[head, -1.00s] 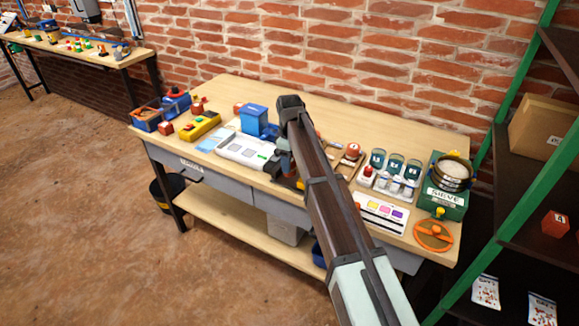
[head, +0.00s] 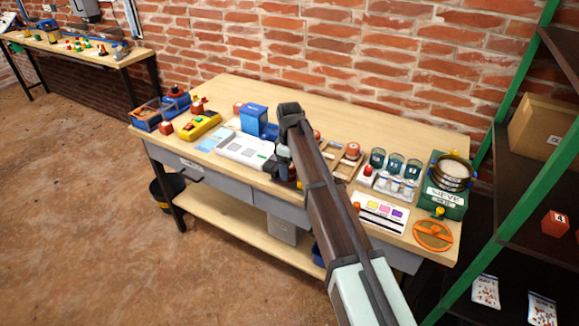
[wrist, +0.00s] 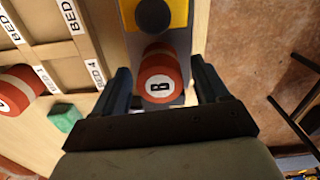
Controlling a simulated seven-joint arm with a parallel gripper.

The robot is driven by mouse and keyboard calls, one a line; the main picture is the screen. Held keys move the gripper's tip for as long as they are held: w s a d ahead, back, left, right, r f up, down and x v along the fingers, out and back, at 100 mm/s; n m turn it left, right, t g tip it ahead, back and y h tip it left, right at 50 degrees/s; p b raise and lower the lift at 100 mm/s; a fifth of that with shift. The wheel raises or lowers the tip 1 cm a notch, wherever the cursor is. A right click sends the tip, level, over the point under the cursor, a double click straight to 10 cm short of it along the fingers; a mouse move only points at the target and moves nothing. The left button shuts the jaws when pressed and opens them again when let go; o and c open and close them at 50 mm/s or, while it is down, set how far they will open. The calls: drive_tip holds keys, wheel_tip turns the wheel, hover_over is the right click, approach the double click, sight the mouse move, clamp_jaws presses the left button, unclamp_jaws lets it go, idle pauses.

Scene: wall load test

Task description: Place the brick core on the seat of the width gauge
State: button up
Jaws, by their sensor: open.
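In the wrist view, a red brick core (wrist: 160,78) with a pale band and a black mark like "B" on its end lies between the fingers of my gripper (wrist: 161,68). The fingers are open, with a gap on each side of the core. Under and behind the core is a grey strip with a yellow block (wrist: 178,13) bearing a dark round part; this looks like the width gauge. Whether the core rests fully on its seat I cannot tell. In the head view my gripper (head: 284,160) is low over the bench, and my arm hides the core and most of the gauge.
A wooden tray (wrist: 50,50) with "BED" labels stands left in the wrist view, with another red core (wrist: 18,88) and a green block (wrist: 64,118). In the head view, a white device (head: 243,151) and blue block (head: 253,120) stand left, glass jars (head: 394,162) right.

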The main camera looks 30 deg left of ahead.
drive_tip(key=shift+r, duration=0.1)
wheel_tip(320, 180, up, 12)
idle(0.6)
